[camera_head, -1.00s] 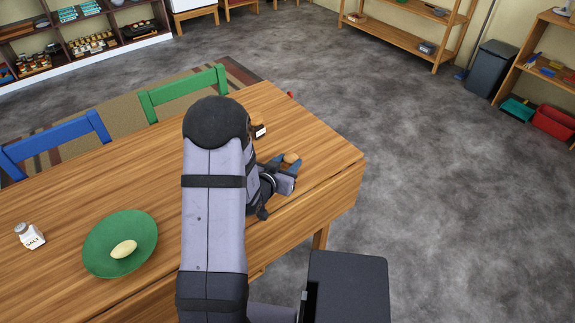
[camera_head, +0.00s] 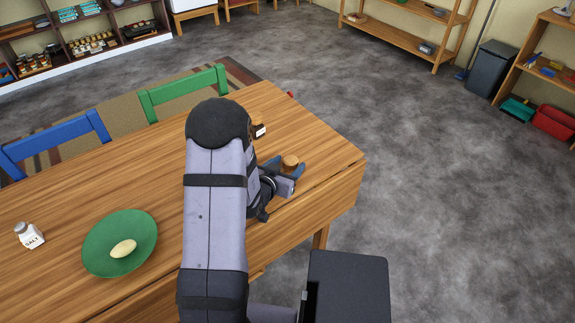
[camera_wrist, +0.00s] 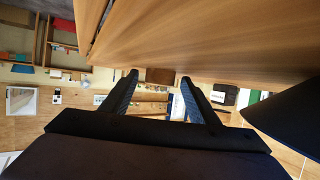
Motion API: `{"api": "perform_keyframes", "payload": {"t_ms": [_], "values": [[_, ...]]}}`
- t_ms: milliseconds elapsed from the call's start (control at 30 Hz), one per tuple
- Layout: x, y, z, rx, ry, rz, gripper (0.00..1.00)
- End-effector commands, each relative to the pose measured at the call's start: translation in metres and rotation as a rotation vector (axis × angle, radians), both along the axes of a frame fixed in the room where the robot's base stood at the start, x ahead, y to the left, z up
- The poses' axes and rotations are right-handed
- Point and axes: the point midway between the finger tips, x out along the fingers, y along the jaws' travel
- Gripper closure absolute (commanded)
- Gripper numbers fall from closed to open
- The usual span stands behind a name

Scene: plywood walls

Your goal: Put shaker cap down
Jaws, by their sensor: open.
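The brown wooden shaker cap (camera_head: 290,162) is near the right end of the table (camera_head: 330,165), between the fingers of my gripper (camera_head: 286,167). My gripper is open, with a gap between the cap and each finger. The cap seems to rest on the table. A small dark shaker with a white label (camera_head: 259,130) stands farther back, partly hidden by my arm; it also shows in the wrist view (camera_wrist: 222,95).
A green plate (camera_head: 100,245) with a pale oval item (camera_head: 123,248) and a white salt shaker (camera_head: 30,236) are on the left of the table. A green chair (camera_head: 185,90) and a blue chair (camera_head: 50,140) stand behind. The table's right edge is close to the cap.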

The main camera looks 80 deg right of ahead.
Motion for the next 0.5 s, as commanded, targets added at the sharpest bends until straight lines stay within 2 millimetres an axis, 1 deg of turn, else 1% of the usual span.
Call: {"api": "perform_keyframes", "payload": {"t_ms": [133, 267, 500], "values": [[0.001, 0.001, 0.005, 0.0, 0.0, 0.0, 0.45], [0.004, 0.013, 0.009, -0.001, 0.0, 0.001, 0.45], [0.014, 0.047, 0.023, -0.002, -0.001, 0.003, 0.45]]}}
